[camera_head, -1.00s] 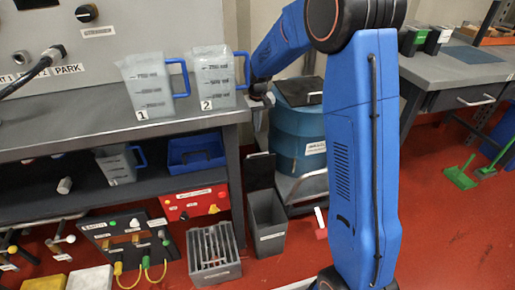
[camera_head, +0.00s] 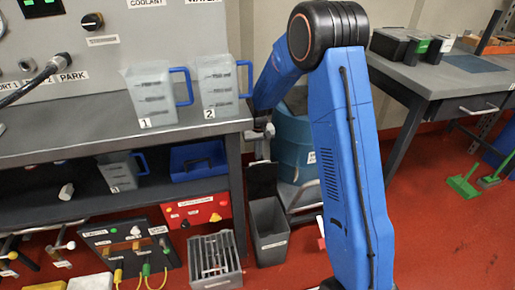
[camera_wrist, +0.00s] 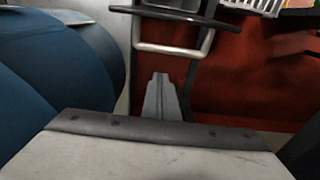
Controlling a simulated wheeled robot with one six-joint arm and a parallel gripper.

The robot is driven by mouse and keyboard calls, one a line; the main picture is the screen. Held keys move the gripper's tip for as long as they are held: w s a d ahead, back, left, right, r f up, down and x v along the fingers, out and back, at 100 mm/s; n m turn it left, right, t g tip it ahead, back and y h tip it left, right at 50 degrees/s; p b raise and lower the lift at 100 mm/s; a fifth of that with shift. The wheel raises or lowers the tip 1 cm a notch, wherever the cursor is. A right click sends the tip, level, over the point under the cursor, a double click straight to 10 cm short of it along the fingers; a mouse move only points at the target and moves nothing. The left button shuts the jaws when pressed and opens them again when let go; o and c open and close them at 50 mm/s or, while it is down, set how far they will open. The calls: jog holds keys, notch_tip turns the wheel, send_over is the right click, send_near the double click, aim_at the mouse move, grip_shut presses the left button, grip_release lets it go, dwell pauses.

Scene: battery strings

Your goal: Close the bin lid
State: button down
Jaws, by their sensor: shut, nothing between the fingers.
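The grey bin (camera_head: 269,243) stands on the red floor at the right end of the workbench in the head view. Its dark lid (camera_head: 262,180) is open, standing upright at the bin's back edge. My gripper (camera_head: 259,143) is above and behind the raised lid, beside the bench end, small and partly hidden by my arm. In the wrist view my gripper (camera_wrist: 160,80) is shut and empty. A dark shape at the top of that view seems to be the bin and lid, apart from the fingertips; I cannot tell its parts clearly.
A blue drum (camera_head: 296,140) on a trolley stands close behind the bin, with a pale handle (camera_wrist: 172,50) near my fingers. A slotted grey crate (camera_head: 214,266) is left of the bin. Jugs (camera_head: 219,88) stand near the bench edge.

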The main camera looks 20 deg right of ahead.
jog(key=shift+s+r, duration=0.3)
jog(key=shift+s, duration=0.5)
jog(key=shift+s+r, duration=0.3)
jog(key=shift+s, duration=0.45)
